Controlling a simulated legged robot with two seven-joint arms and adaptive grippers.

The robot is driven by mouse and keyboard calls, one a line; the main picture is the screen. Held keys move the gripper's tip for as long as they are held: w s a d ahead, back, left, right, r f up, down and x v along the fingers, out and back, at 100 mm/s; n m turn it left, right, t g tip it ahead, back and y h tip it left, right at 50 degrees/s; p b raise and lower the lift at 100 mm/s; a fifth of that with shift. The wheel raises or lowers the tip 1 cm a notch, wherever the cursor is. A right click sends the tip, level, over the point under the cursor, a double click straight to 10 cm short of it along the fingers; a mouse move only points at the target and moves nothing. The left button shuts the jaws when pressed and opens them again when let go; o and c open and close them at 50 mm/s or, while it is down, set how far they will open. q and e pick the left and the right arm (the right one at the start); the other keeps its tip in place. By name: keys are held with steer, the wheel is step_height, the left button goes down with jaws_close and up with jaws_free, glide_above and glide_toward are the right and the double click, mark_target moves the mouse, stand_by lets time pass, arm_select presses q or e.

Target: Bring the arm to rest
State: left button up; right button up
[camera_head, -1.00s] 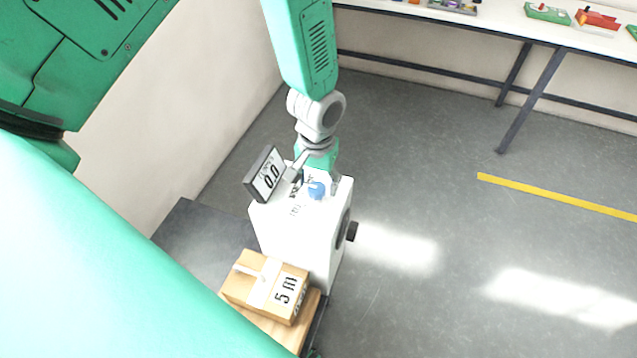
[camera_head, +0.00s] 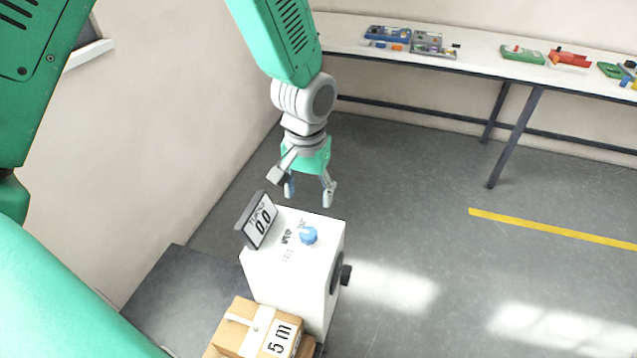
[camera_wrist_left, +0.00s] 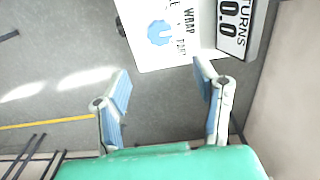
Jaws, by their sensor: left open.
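My left gripper (camera_head: 308,190) is open and empty, with its fingers pointing down above and behind the white machine (camera_head: 290,260). Its two spread fingers (camera_wrist_left: 160,105) also show in the left wrist view, with nothing between them. The machine has a blue knob (camera_head: 308,235) on top, which also shows in the left wrist view (camera_wrist_left: 160,32). A tilted display (camera_head: 259,222) reading 0.0 stands at the machine's top left edge. The fingers are apart from the knob. My right gripper is not in view.
A cardboard box (camera_head: 256,330) marked "5 m" sits in front of the machine. A dark grey surface (camera_head: 175,290) lies to its left. A white bench (camera_head: 480,62) with several coloured kits stands along the back wall. The floor to the right is clear.

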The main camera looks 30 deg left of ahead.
arm_select(q)
steer(key=s+f+m, duration=0.1)
steer(key=s+f, duration=1)
steer(key=f, duration=0.2)
steer(key=s+a+f+m, duration=0.1)
steer(key=s+f, duration=0.2)
steer(key=s, duration=0.5)
steer(key=s+a+f, duration=0.1)
steer(key=s+f, duration=0.2)
steer(key=s, duration=0.4)
steer(key=shift+m+t, duration=0.3)
steer(key=shift+m, duration=0.4)
steer(key=w+f+b, duration=0.1)
steer(key=f+b, duration=0.3)
steer(key=b, duration=0.1)
steer(key=w+f+b, duration=0.1)
steer(key=f+b, duration=0.4)
steer(key=w+d+f+b, duration=0.1)
steer(key=f+b, duration=0.3)
steer(key=f, duration=0.1)
steer(key=shift+f+b, duration=0.1)
steer(key=shift+b, duration=0.3)
